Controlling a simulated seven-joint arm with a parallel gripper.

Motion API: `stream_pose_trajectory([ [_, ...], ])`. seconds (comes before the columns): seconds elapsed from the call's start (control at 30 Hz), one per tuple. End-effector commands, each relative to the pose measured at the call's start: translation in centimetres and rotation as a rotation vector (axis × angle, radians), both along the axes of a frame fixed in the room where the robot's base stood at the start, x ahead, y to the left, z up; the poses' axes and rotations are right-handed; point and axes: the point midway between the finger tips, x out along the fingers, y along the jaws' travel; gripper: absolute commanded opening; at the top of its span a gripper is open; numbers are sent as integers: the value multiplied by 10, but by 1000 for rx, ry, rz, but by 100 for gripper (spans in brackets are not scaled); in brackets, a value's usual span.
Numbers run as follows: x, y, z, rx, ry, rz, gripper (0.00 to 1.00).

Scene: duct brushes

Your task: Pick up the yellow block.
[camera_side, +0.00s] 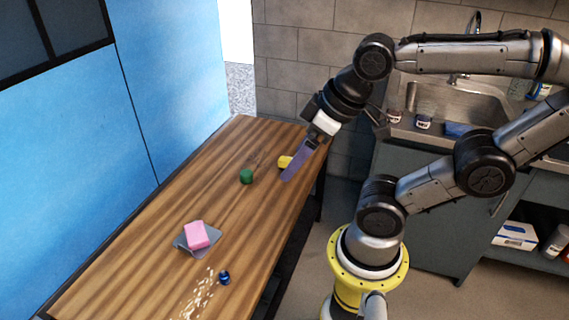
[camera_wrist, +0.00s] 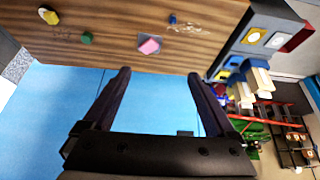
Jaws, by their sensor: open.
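The yellow block (camera_side: 284,161) lies on the wooden table near its far right edge in the side view. There my gripper's purple fingers (camera_side: 297,164) overlap it and hide part of it. In the wrist view the yellow block (camera_wrist: 48,15) is at the top left, well outside the fingers. My gripper (camera_wrist: 159,75) is open, with two dark purple fingers apart and nothing between them. It is above the table, and the yellow block is not between its fingers.
A green object (camera_side: 246,176) lies near the yellow block on the table (camera_side: 140,255). A pink block (camera_side: 196,233) sits on a grey cloth or plate (camera_side: 181,241). A small blue item (camera_side: 224,277) lies beside scattered pale bits (camera_side: 199,296). A blue wall (camera_side: 75,140) borders the table.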

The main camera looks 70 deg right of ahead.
Motion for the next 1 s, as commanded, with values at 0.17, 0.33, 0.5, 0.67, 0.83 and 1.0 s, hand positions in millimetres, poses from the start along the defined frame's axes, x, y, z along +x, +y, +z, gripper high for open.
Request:
stream_pose_trajectory([
  [0.17,2,-21,11,-127,-4,32,91],
  [0.33,26,-65,33,-372,62,77,91],
  [0.5,68,-119,49,-642,222,127,91],
  [0.67,118,-169,52,-878,403,195,91],
  [0.83,174,-216,38,-1089,594,295,91],
  [1.0,226,-257,1,-1257,771,422,91],
])
